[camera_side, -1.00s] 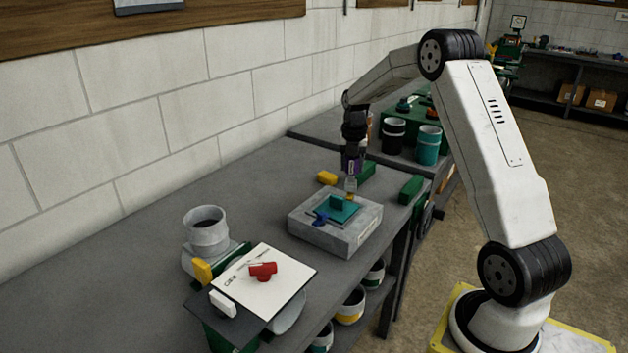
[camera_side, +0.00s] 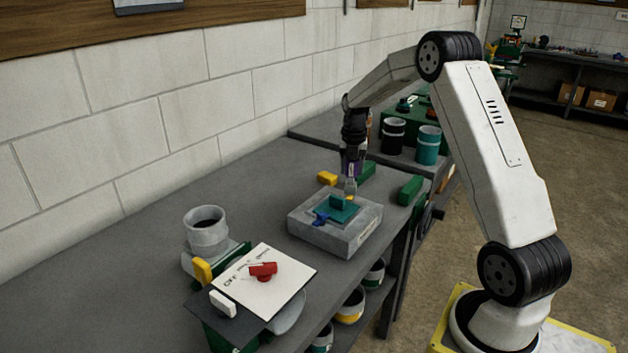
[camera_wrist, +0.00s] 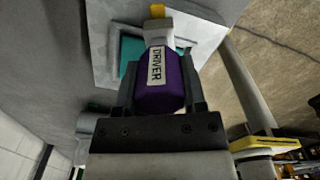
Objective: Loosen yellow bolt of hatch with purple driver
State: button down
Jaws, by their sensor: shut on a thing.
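My gripper (camera_wrist: 160,100) is shut on the purple driver (camera_wrist: 158,84), which carries a "DRIVER" label. In the side view the purple driver (camera_side: 351,168) points down over the far corner of the hatch. The hatch is a teal plate (camera_side: 345,213) with a raised teal block, set on a grey box (camera_side: 318,232). The yellow bolt (camera_side: 350,198) shows as a small spot right under the driver's tip. Yellow also shows just past the tip in the wrist view (camera_wrist: 157,11). I cannot tell whether tip and bolt touch. A blue piece (camera_side: 322,218) sits at the hatch's near left corner.
A white board (camera_side: 285,287) with a red knob (camera_side: 263,270) lies at the near end of the bench. A grey cup (camera_side: 206,230) stands behind it. Yellow (camera_side: 327,178) and green (camera_side: 411,189) blocks lie near the box. The bench left of the box is clear.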

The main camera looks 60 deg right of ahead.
dwell(0.3)
jog(key=shift+n, duration=1.7)
jog(key=shift+m, duration=0.3)
jog(key=shift+m, duration=0.5)
jog(key=shift+r, duration=0.2)
jog(key=shift+r, duration=2.3)
